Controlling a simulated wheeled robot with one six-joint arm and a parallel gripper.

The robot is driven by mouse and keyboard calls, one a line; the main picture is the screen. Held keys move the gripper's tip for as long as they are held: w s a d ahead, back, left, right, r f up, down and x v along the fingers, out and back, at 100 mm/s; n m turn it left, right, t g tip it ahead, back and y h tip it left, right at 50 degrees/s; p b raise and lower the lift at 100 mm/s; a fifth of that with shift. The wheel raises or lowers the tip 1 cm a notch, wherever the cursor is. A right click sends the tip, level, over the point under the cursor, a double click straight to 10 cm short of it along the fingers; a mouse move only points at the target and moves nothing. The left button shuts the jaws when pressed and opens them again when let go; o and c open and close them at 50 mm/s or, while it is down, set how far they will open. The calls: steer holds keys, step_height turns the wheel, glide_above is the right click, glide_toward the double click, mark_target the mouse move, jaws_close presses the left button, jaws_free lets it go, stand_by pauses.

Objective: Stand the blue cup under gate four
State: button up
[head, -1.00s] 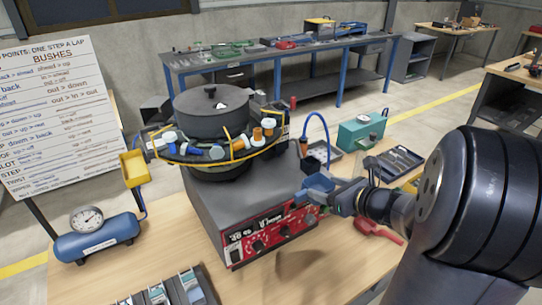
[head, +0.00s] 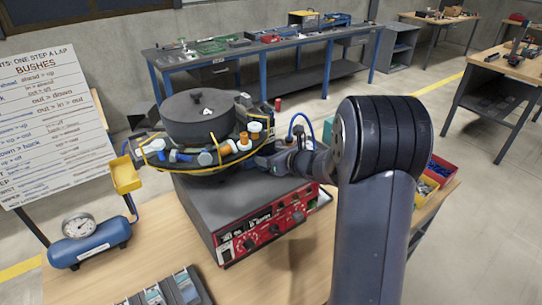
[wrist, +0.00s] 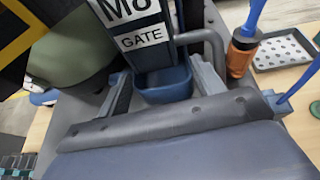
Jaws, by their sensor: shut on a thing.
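The blue cup (wrist: 165,88) sits between the two fingers of my gripper (wrist: 163,80) in the wrist view, its open top facing the camera. My gripper is shut on it. In the head view my gripper (head: 277,158) is at the right side of the bowl feeder (head: 197,117), beside its yellow-edged rim; the cup is hard to make out there. A gate plate (wrist: 144,38) marked "GATE", with "M8" partly cut off above, stands just beyond the cup in the wrist view. I cannot tell whether the cup touches anything below, or which gate number this is.
An orange-brown fitting with a blue tube (wrist: 241,52) stands right of the gripper, near a perforated tray (wrist: 285,52). A blue air tank (head: 90,242) and a lettered board (head: 55,140) are at the left.

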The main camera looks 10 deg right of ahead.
steer(key=shift+w+a+f, duration=0.15)
steer(key=shift+w+f, duration=0.1)
steer(key=shift+f, duration=0.5)
steer(key=shift+f+b, duration=0.2)
steer(key=shift+b, duration=0.1)
steer(key=o, duration=1.3)
steer(key=shift+s, duration=0.1)
steer(key=shift+r, duration=0.15)
steer(key=shift+r+p, duration=0.2)
steer(key=shift+p, duration=0.2)
steer(key=b+v, duration=0.2)
steer(key=v, duration=1)
steer(key=shift+f, duration=0.1)
